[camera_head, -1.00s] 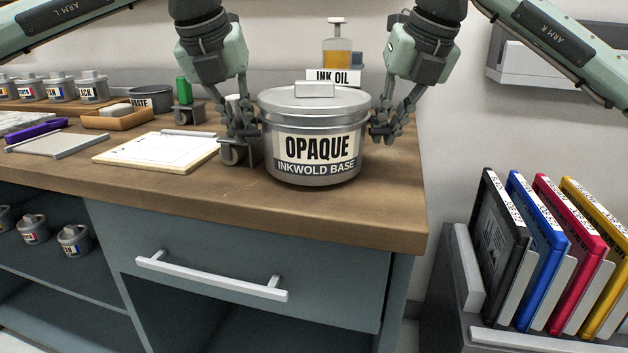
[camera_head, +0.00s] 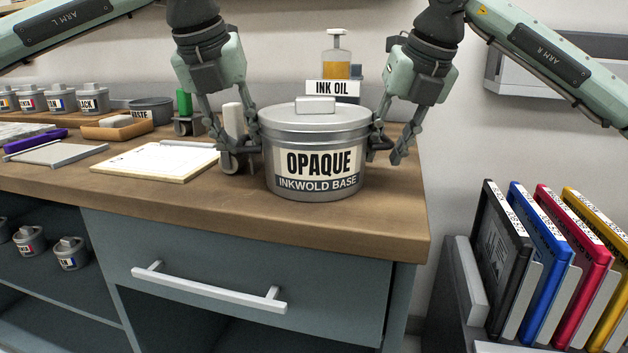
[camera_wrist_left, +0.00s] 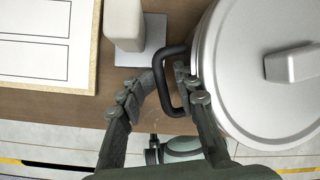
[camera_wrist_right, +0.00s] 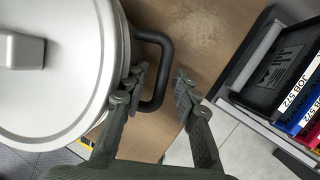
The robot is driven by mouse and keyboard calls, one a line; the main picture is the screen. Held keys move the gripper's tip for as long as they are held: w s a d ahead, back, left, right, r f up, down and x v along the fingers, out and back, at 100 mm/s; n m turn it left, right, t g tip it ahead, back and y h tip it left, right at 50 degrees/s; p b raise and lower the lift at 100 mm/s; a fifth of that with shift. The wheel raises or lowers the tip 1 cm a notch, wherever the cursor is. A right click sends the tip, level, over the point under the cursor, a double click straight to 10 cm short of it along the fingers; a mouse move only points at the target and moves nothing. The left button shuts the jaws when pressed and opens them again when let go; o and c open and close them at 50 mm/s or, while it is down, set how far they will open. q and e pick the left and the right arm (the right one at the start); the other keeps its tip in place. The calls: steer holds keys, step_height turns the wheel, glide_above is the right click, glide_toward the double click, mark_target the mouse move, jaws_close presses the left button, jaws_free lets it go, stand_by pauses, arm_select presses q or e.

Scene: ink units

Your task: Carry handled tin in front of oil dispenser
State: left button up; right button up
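The handled tin (camera_head: 315,150), silver with an "OPAQUE INKWOLD BASE" label, stands upright on the worktop. The oil dispenser (camera_head: 336,66), holding amber liquid, is behind it, its lower part hidden by an "INK OIL" sign. My left gripper (camera_head: 240,150) is open at the tin's left side. In the left wrist view its fingers (camera_wrist_left: 165,82) are apart on either side of the black handle (camera_wrist_left: 166,92). My right gripper (camera_head: 387,150) is open at the right side. In the right wrist view its fingers (camera_wrist_right: 160,80) are apart around the other handle (camera_wrist_right: 162,65).
A white block on a stand (camera_head: 233,120) is close beside my left gripper. A brown tray (camera_head: 117,128) and small tins (camera_head: 93,98) are further left. The worktop ends right of the tin. Coloured binders (camera_head: 540,260) stand lower right.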

steer(key=shift+r, duration=0.1)
steer(key=shift+s+r, duration=0.1)
steer(key=shift+r, duration=0.1)
arm_select(q)
steer(key=v, duration=0.6)
steer(key=shift+a+f, duration=0.1)
steer(key=shift+a, duration=0.05)
arm_select(e)
steer(key=v, duration=1.1)
steer(key=shift+s+r, duration=0.2)
steer(key=shift+r, duration=0.05)
steer(key=shift+f, duration=0.1)
